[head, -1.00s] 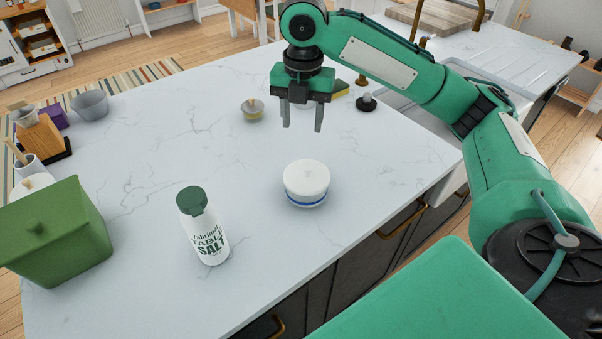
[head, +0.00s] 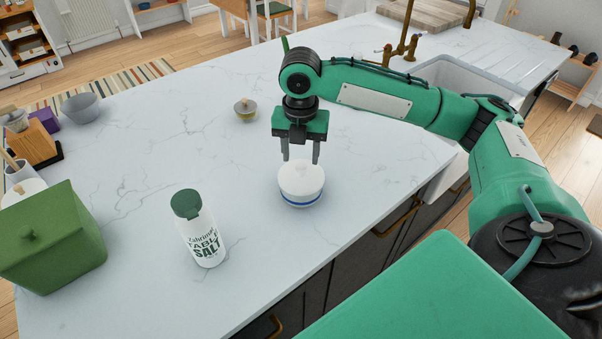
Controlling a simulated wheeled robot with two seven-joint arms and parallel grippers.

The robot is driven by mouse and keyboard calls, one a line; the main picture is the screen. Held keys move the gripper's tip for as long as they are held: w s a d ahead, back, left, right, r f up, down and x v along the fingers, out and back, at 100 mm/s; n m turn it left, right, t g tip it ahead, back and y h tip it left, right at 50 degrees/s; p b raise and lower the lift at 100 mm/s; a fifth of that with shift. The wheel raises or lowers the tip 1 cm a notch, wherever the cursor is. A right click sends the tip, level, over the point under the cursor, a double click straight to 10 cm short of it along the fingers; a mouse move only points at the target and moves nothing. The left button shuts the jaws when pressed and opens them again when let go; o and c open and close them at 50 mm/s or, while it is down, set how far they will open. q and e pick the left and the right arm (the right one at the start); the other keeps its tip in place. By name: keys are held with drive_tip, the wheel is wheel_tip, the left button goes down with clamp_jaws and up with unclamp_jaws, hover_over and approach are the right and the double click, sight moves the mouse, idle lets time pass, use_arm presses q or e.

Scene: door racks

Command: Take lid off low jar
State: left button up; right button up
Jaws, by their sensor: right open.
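The low jar (head: 301,200) is white with a blue band and stands upright on the pale marble counter. Its white lid (head: 300,178) with a small knob sits on top of it. My right gripper (head: 301,160) is open and points down just above the lid, its two fingers apart on either side of the knob. The fingertips are at or close to the lid's far edge; I cannot tell whether they touch it. My left gripper is not in view.
A salt shaker (head: 199,230) with a green cap stands left of the jar. A green lidded box (head: 48,240) is at the left edge. A small pot (head: 246,110), a grey bowl (head: 83,107) and a sink (head: 470,85) are farther back. Counter around the jar is clear.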

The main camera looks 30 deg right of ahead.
sight(301, 166)
drive_tip(key=shift+s+f, duration=0.15)
drive_tip(key=shift+f, duration=1.4)
drive_tip(key=c, duration=1.1)
drive_tip(key=shift+o, duration=0.2)
drive_tip(key=shift+r, duration=0.1)
